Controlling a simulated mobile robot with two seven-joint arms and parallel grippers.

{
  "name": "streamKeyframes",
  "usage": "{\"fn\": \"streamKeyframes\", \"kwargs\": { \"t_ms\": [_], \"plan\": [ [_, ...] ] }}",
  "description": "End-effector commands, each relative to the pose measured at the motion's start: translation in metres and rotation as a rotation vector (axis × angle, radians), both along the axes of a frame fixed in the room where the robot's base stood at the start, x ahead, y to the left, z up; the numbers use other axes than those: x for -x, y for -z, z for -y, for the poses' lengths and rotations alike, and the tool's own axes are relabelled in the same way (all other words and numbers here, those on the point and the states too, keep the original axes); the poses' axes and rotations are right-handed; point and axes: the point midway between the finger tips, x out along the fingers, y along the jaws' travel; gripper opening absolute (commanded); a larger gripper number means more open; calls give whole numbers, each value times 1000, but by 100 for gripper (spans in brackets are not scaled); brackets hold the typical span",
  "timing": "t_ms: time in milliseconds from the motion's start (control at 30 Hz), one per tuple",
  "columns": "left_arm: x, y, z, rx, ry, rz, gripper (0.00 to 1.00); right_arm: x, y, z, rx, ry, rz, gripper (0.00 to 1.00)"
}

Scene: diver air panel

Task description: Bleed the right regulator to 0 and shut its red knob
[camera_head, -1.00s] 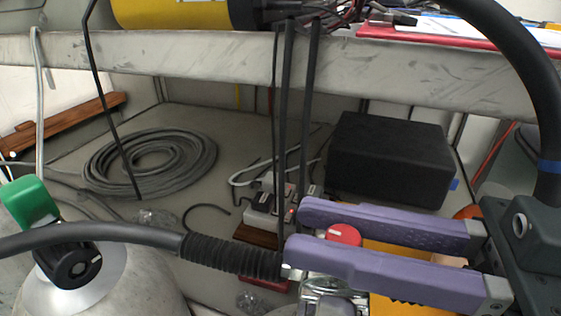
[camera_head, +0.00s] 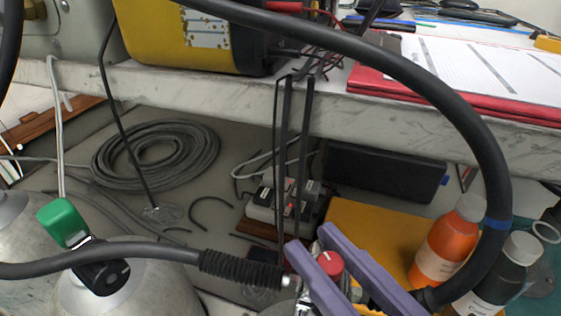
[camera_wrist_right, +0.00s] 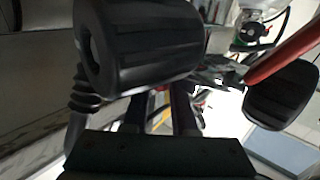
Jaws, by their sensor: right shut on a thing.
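The right regulator's red knob (camera_head: 330,263), with a white mark on its top, is at the lower middle of the head view. My right gripper (camera_head: 309,239) has two purple fingers, one on each side of the knob, and is shut on it. The regulator's shiny metal body below is mostly hidden by the fingers. No pressure reading is legible. The right wrist view is dark and mostly blocked by a black cylinder (camera_wrist_right: 140,45); the red knob cannot be made out there. My left gripper is not in view.
A black hose (camera_head: 140,247) runs in from the left to the regulator. A thick hose (camera_head: 440,105) arches over the right side. An orange bottle (camera_head: 447,245) and a black bottle (camera_head: 497,280) stand right of my gripper.

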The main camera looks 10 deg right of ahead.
Motion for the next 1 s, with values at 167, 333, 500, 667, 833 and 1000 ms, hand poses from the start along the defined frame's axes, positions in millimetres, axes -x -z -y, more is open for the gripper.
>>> {"fn": "streamKeyframes", "kwargs": {
  "t_ms": [167, 333, 500, 667, 833, 1000],
  "plan": [
    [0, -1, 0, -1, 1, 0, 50, 0, 0, 0, -3, 53, -1, 0],
    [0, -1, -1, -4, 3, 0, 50, 0, 0, 0, 0, 72, 0, 0],
    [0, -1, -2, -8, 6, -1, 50, 0, 0, 0, 0, 75, 1, 0],
    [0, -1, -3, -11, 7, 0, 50, 0, 0, 0, 1, 74, 1, 0],
    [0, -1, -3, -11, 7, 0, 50, 0, 0, 0, 1, 74, 1, 40],
    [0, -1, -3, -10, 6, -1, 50, 0, 0, 0, 1, 74, 1, 56]
  ]
}}
